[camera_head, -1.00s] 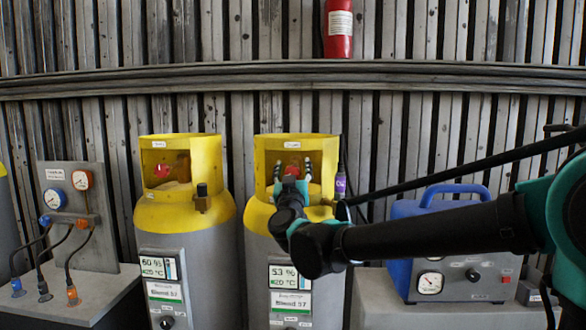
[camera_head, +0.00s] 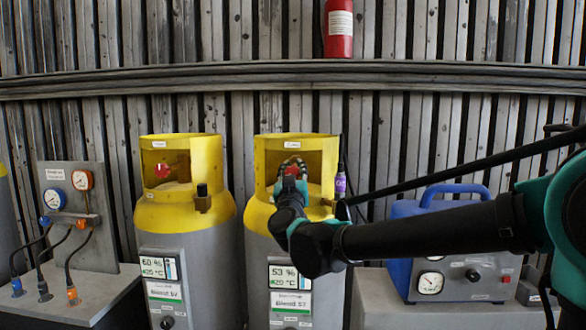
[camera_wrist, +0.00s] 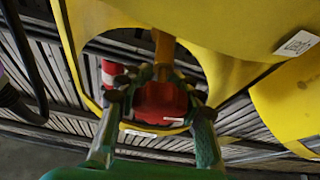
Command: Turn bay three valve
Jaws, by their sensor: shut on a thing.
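The yellow-topped cylinder (camera_head: 262,219) in front of my arm has a collar with a window, and a red valve knob (camera_head: 292,171) sits inside that window. My gripper (camera_head: 292,163) reaches into the window with its fingers closed around the knob. The wrist view shows the red knob (camera_wrist: 160,102) between the two fingers (camera_wrist: 158,98), below a brass-coloured stem. A second yellow-topped cylinder (camera_head: 184,215) stands to the left with its own red knob (camera_head: 162,171). Labels on the collars are too small to read.
A blue and grey machine (camera_head: 450,245) with a gauge stands at the right, below my arm. A gauge panel (camera_head: 76,215) with hoses stands at the left. A purple-labelled item (camera_head: 340,185) is close to the collar's right side. A red extinguisher (camera_head: 338,30) hangs above.

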